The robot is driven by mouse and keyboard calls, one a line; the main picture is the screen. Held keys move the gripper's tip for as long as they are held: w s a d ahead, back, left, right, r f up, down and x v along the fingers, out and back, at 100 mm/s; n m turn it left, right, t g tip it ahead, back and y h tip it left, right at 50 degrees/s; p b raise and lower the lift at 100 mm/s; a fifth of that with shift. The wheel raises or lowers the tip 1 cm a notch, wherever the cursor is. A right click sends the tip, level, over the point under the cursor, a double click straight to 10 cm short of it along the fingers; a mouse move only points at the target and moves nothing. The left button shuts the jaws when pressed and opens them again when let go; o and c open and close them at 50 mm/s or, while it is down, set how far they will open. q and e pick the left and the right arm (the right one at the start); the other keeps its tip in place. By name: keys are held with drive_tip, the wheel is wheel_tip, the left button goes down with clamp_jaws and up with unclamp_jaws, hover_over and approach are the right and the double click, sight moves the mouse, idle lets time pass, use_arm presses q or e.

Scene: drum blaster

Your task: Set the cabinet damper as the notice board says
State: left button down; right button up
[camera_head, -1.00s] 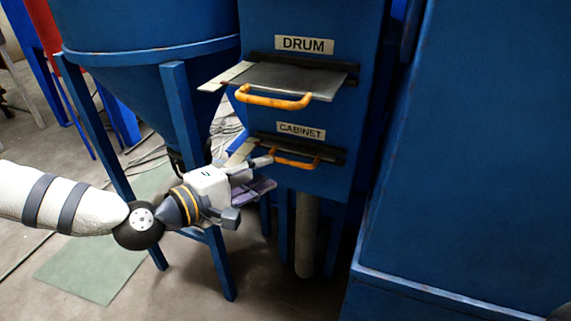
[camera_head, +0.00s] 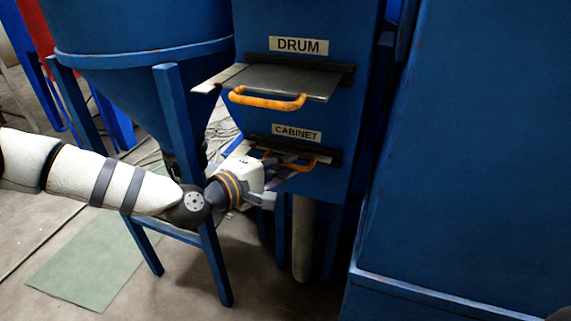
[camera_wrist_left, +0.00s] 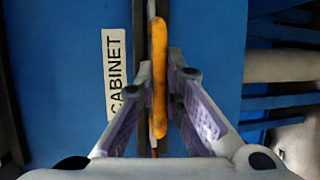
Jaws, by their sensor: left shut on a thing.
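The cabinet damper is a slide in a dark slot under the CABINET label (camera_head: 297,132), with an orange handle (camera_head: 316,164) close to the slot. My left gripper (camera_head: 284,167) is at this handle and partly hides it and the slide. In the left wrist view the purple-padded fingers (camera_wrist_left: 162,65) are shut on the orange handle (camera_wrist_left: 159,100), one on each side. How far the cabinet slide stands out is hard to tell. The notice board is not in view. My right gripper is not in view.
Above, the drum damper's grey plate (camera_head: 292,81) stands out of its slot with an orange handle (camera_head: 267,101). A blue hopper (camera_head: 130,80) on legs stands left, close to my left arm. A large blue housing (camera_head: 470,150) fills the right. A grey pipe (camera_head: 303,238) hangs below.

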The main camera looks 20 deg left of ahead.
use_arm(q)
drive_tip(key=s+p, duration=0.1)
drive_tip(key=s, duration=0.4)
drive_tip(key=shift+a, duration=0.1)
drive_tip(key=c, duration=1.7)
unclamp_jaws()
